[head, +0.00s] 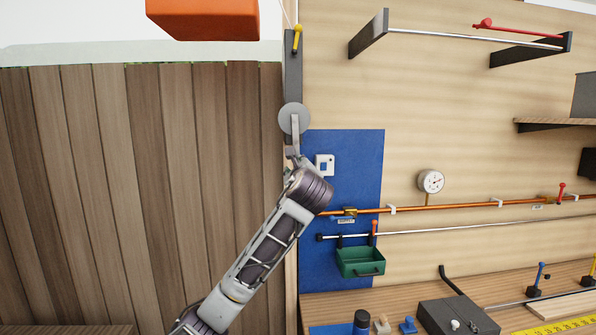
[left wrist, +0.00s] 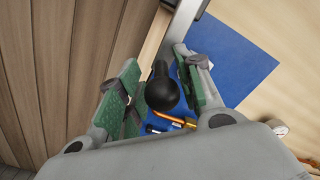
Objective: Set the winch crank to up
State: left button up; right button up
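The winch shows in the head view as a grey disc (head: 294,118) on a dark upright post. Its grey crank arm (head: 295,138) hangs down from the disc. My left gripper reaches the crank's lower end from below; my own wrist largely hides its fingers in the head view. In the left wrist view the crank's round black knob (left wrist: 166,92) lies between the green-padded fingers of my left gripper (left wrist: 164,88). The fingers are apart, with a gap visible beside the knob. My right gripper is not in view.
An orange block (head: 203,18) is above left of the winch. A blue panel (head: 350,185) with a white switch plate (head: 325,165), a copper pipe (head: 470,204) and a green bin (head: 360,262) lie to the right. A wooden plank wall (head: 130,180) fills the left.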

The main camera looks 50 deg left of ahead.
pick_arm(q)
jog(key=shift+s, duration=0.1)
jog(key=shift+s+d, duration=0.1)
jog(key=shift+s, duration=0.05)
jog(key=v, duration=1.1)
jog(key=shift+d, duration=0.3)
jog(key=shift+s, duration=0.1)
